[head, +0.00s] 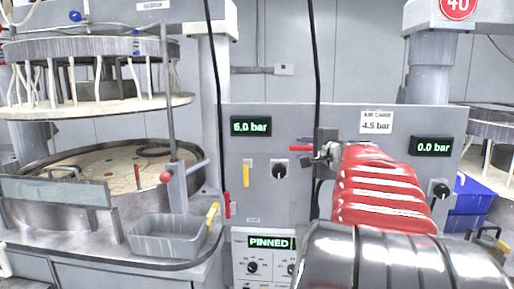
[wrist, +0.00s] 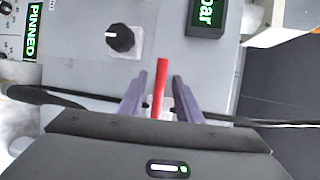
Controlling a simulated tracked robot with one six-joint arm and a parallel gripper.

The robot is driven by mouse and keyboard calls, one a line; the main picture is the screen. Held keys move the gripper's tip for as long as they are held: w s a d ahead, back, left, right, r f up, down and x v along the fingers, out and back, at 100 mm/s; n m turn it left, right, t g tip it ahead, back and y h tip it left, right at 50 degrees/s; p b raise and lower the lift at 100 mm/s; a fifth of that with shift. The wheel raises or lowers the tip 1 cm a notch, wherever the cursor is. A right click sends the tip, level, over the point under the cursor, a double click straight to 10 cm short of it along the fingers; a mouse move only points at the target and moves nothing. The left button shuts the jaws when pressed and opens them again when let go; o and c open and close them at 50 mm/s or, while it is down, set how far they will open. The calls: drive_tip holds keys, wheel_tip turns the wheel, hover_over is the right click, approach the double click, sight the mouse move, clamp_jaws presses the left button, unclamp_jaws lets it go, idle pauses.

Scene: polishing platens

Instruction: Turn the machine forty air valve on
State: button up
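The grey panel (head: 240,190) carries a red valve lever (head: 300,148) that points left, roughly horizontal, in the head view. My gripper (head: 325,151) is at the lever, and my red arm covers the panel behind it. In the wrist view the red lever (wrist: 160,88) stands between the two fingers of my gripper (wrist: 163,95). The fingers look apart, with a narrow gap beside the lever. The valve body is hidden. The right display (head: 433,146) reads 0.0 bar. A red sign (head: 458,6) with 40 hangs at the top right.
A left display (head: 251,126) reads 6.0 bar above a yellow lever (head: 246,175) and a black knob (head: 279,171). A card (head: 376,122) says 4.5 bar. A display (head: 270,243) reads PINNED. Black hoses hang before the panel. A grey tray (head: 168,238) stands left.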

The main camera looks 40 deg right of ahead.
drive_tip(key=shift+x, duration=0.85)
clamp_jaws()
